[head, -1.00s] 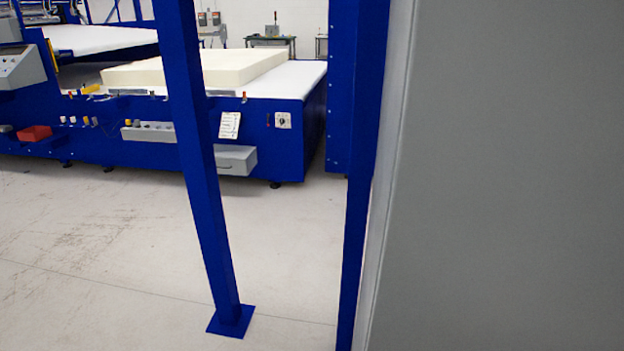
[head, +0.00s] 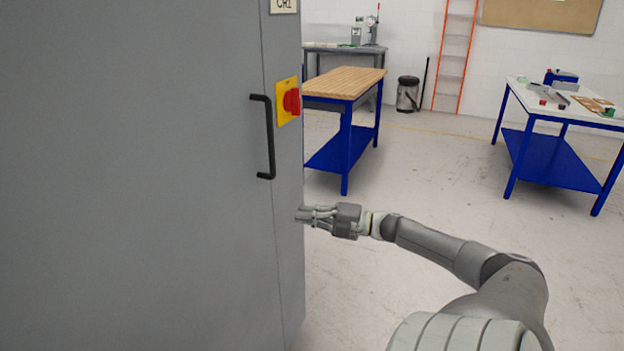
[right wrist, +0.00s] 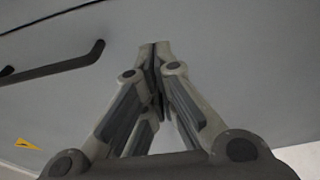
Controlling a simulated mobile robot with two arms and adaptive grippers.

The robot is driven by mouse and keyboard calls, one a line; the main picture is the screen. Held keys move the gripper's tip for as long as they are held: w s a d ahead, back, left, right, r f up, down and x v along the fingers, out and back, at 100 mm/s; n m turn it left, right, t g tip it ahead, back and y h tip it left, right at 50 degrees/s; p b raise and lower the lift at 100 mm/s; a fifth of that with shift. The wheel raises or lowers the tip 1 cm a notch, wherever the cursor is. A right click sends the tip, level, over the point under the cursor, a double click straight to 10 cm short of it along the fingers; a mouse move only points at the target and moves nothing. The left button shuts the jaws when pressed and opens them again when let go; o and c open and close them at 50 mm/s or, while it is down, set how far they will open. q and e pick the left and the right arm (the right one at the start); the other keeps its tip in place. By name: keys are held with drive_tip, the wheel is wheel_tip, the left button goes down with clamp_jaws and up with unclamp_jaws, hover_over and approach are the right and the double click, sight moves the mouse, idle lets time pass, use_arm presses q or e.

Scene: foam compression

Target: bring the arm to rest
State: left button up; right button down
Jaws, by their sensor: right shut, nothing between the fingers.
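My right gripper (head: 301,216) is shut and empty in the head view. Its arm comes in from the lower right, and its fingertips point left at the side edge of a grey cabinet (head: 140,180), below the black door handle (head: 268,140). In the right wrist view the fingers (right wrist: 155,48) meet at their tips in front of the grey cabinet surface (right wrist: 220,60). The handle (right wrist: 55,68) shows there at the left. I cannot tell whether the fingertips touch the cabinet. My left gripper is not in view.
A red switch on a yellow plate (head: 288,101) sits on the cabinet. A wood-topped blue bench (head: 345,82) and a white-topped blue table (head: 530,100) stand behind. A black bin (head: 408,94) and an orange ladder (head: 455,60) are at the wall. Floor between is clear.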

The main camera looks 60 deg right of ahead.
drive_tip(key=shift+v, duration=0.9)
